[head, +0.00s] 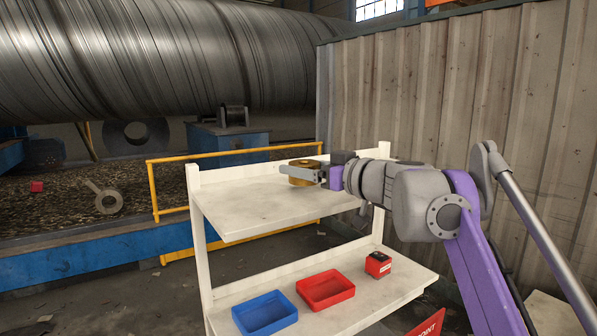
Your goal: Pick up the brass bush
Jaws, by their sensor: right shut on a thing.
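The brass bush (302,166) is a short golden ring at the back right of the white rack's upper shelf (250,208). My right gripper (308,174) reaches in from the right and is shut on the bush. A grey finger lies across the bush's near side and hides part of it. I cannot tell whether the bush touches the shelf or is just above it. My left gripper is not in view.
The lower shelf (365,308) holds a blue tray (265,326), a red tray (326,302) and a small red box (378,264). A yellow rail (180,162) runs behind the rack. A corrugated wall (450,90) stands behind my right arm. The upper shelf's left part is bare.

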